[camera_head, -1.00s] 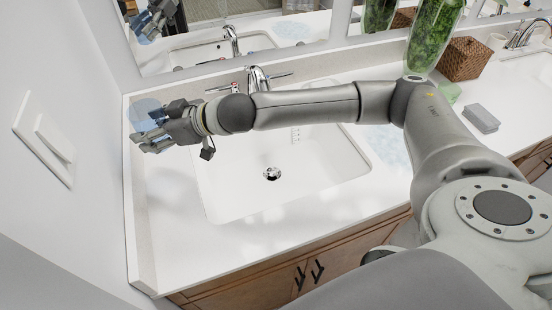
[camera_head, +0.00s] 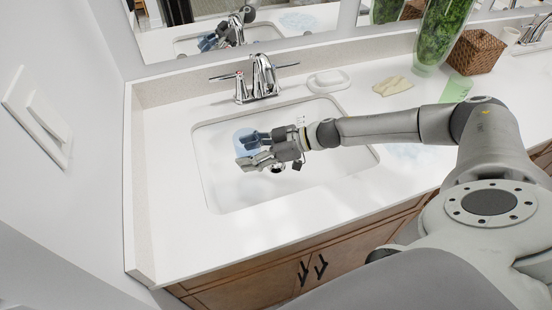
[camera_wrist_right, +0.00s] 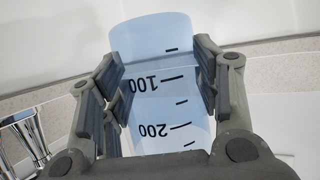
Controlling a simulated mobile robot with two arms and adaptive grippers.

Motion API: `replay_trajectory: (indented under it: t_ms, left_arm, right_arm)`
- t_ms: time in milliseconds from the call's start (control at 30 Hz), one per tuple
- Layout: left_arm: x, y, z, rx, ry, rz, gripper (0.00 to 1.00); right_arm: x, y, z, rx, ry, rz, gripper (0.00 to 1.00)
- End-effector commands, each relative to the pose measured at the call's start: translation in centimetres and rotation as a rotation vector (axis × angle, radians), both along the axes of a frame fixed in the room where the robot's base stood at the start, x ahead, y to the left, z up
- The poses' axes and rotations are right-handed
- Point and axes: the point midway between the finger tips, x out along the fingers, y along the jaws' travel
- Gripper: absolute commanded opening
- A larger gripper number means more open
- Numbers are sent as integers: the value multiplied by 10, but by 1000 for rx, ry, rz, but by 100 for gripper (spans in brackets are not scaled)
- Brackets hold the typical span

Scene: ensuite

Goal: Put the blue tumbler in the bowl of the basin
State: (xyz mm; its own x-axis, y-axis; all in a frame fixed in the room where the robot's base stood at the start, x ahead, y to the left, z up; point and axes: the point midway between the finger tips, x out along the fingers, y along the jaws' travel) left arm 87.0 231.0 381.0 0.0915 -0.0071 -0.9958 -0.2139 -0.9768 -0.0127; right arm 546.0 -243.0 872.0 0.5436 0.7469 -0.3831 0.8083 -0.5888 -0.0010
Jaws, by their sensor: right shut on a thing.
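The blue tumbler (camera_head: 242,138) is translucent and shows in the head view over the left part of the white basin bowl (camera_head: 215,180). My right gripper (camera_head: 244,152) is shut on it, its fingers on both sides. In the right wrist view, the tumbler (camera_wrist_right: 155,90) has dark marks reading 100 and 200 and lies between the fingers of the right gripper (camera_wrist_right: 158,85). Whether its base touches the bowl I cannot tell. My left gripper is not in view.
A chrome faucet (camera_head: 262,80) stands behind the bowl. The counter left of the bowl is clear.

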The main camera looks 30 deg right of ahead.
Motion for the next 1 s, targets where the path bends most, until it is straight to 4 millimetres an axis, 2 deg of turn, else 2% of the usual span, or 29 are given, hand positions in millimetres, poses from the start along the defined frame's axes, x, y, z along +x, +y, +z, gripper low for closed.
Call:
replay_trajectory:
  t_ms: [200, 433, 600, 700, 1000]
  left_arm:
    - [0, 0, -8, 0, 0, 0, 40]
    - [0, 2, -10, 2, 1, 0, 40]
    - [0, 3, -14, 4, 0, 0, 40]
    - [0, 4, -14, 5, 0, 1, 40]
    - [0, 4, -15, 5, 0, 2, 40]
  right_arm:
    - [-2, -1, -43, 2, 3, 1, 34]
    - [-1, -1, -66, 2, 0, 1, 34]
    - [-1, -1, -91, 1, 2, 0, 34]
    - [-1, -1, -98, 1, 1, 0, 34]
    - [-1, -1, -99, 1, -1, 0, 34]
